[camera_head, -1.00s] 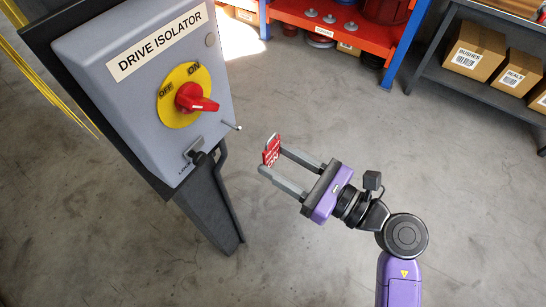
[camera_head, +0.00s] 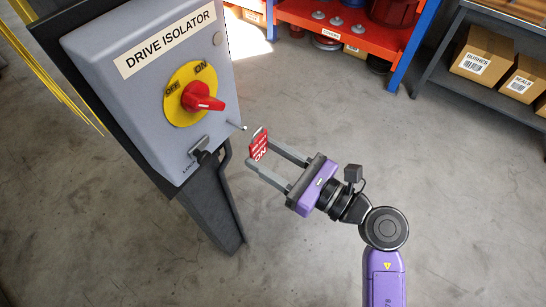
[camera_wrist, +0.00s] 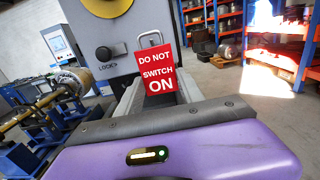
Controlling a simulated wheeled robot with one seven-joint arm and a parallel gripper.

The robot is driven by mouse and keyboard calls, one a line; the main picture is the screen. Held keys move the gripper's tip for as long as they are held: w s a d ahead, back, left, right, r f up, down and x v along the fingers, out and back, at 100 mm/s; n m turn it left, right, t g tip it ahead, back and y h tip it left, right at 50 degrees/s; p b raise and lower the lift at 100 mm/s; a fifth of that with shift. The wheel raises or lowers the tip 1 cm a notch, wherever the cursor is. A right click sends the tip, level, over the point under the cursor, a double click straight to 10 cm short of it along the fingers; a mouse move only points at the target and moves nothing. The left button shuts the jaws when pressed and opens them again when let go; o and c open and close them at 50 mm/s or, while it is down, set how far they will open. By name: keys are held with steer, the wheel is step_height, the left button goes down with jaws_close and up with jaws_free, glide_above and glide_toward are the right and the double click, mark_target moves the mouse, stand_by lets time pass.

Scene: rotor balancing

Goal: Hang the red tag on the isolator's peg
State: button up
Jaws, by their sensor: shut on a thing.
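The red tag (camera_head: 259,145) reads "DO NOT SWITCH ON" and has a metal loop at its top. My gripper (camera_head: 261,155) is shut on it at the fingertips and holds it upright in the air; it also shows in the wrist view (camera_wrist: 157,74). The drive isolator (camera_head: 150,85) is a grey box at the left. Its short metal peg (camera_head: 237,125) sticks out from the lower right side. The tag is just right of and below the peg in the head view, apart from it. In the wrist view I cannot make out the peg.
A red rotary handle (camera_head: 202,98) on a yellow disc sits on the isolator, with a lock fitting (camera_head: 203,154) below. The isolator's dark post (camera_head: 213,210) stands beneath. Shelves with boxes (camera_head: 483,54) are at the back right. The floor around my arm is clear.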

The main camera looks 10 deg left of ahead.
steer(key=shift+x, duration=0.95)
steer(key=shift+w+a+f+b, duration=0.2)
steer(key=shift+a, duration=0.25)
steer(key=shift+w+a+f+b, duration=0.15)
steer(key=shift+a+f, duration=0.05)
steer(key=shift+a, duration=0.25)
steer(key=shift+w+a+f+b, duration=0.2)
steer(key=shift+a, duration=0.25)
steer(key=shift+a, duration=0.1)
steer(key=o, duration=1.3)
steer(key=shift+o, duration=0.2)
steer(key=shift+b+v, duration=0.95)
steer(key=shift+v, duration=2.95)
